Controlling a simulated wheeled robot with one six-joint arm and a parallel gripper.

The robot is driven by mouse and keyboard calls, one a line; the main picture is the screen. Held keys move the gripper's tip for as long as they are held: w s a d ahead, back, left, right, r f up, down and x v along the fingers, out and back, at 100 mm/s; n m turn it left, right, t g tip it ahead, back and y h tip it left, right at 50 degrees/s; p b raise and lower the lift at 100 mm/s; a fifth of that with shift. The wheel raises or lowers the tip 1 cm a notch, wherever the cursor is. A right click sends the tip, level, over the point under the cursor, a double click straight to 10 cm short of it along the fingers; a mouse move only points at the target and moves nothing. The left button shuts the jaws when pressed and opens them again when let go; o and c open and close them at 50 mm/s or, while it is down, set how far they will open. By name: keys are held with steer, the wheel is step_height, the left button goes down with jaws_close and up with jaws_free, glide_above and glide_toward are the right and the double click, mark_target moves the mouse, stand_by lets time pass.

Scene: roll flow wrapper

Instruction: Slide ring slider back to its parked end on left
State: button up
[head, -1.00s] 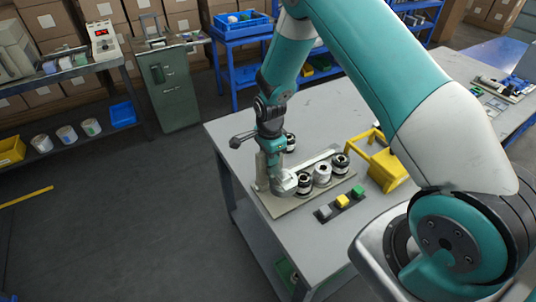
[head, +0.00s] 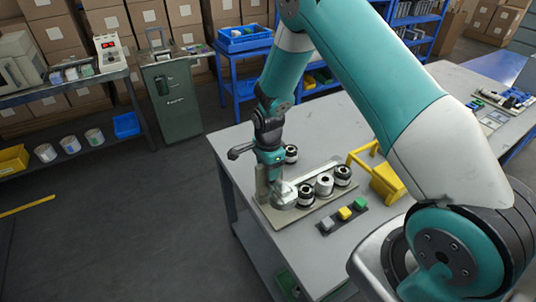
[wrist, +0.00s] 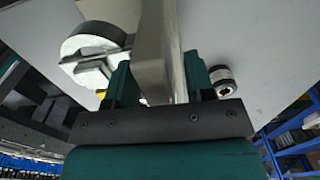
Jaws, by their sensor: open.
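The wrapper stands on a tan base plate (head: 322,209) on the grey table. It has several black-and-white rollers (head: 324,184) and a pale rail (head: 316,171). My gripper (head: 272,174) points down at the device's left end, beside a pale round part (head: 285,194). In the wrist view my open gripper (wrist: 158,82) has its teal fingers on either side of an upright metal plate (wrist: 157,45). A white round part (wrist: 92,48) is left of the fingers and a black-and-white roller (wrist: 222,78) is right. I cannot clearly pick out the ring slider; my gripper may hide it.
A strip with grey, yellow and green blocks (head: 345,213) lies in front of the device. A yellow bracket-like holder (head: 384,183) stands to its right. The table (head: 335,122) is bare behind the device. Shelves and a green cabinet (head: 172,95) stand behind the table.

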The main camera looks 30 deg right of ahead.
step_height(320, 180, up, 17)
steer(key=b, duration=0.3)
steer(key=shift+b, duration=0.3)
